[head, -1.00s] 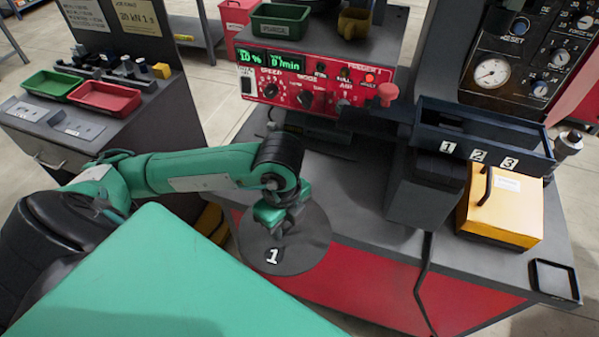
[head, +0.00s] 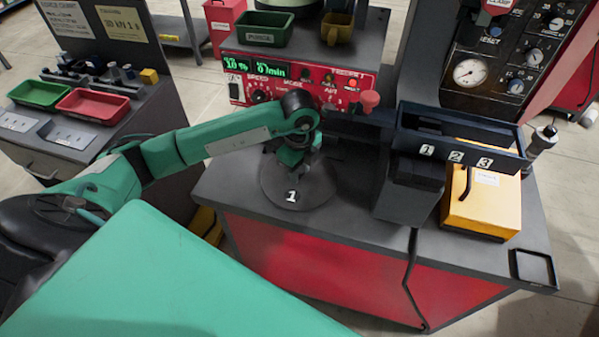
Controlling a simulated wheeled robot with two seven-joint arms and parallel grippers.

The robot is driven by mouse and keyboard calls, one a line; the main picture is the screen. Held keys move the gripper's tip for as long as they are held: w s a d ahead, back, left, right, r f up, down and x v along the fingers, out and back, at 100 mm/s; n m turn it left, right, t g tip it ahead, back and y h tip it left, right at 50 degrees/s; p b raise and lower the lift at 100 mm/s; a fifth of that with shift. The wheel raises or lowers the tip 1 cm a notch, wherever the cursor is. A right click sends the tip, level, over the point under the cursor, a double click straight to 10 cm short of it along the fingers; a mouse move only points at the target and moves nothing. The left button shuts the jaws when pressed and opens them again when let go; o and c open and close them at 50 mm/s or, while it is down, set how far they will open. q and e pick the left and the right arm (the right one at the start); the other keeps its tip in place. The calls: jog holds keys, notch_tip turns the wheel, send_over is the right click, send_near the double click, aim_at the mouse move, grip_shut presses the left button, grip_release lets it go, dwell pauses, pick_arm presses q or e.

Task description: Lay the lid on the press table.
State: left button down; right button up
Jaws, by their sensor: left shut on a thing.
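The lid is a round dark grey disc (head: 318,188) with a white label "1", left of the middle in the head view. My left gripper (head: 291,163) comes down on its middle from above and is shut on it; the grip point itself is mostly hidden by the gripper. The lid looks about level, over the left part of the dark top of the press table (head: 345,219), which has a red front. I cannot tell whether the lid touches the tabletop. My right gripper is not in view.
A red control box (head: 318,88) stands behind the lid. A dark tray labelled 1, 2, 3 (head: 460,166) and a yellow box (head: 482,208) are to the right. A black cable runs down the table front. Green and red trays (head: 93,105) sit on the left bench.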

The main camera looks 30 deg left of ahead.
pick_arm(q)
jog(key=shift+f, duration=1.05)
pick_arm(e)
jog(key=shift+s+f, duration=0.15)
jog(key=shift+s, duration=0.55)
pick_arm(q)
jog(key=c, duration=1.5)
grip_release()
jog(key=shift+f, duration=0.2)
jog(key=o, duration=0.4)
jog(key=shift+o, duration=0.2)
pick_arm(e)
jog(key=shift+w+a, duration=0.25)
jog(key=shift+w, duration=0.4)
pick_arm(q)
jog(key=shift+r, duration=0.15)
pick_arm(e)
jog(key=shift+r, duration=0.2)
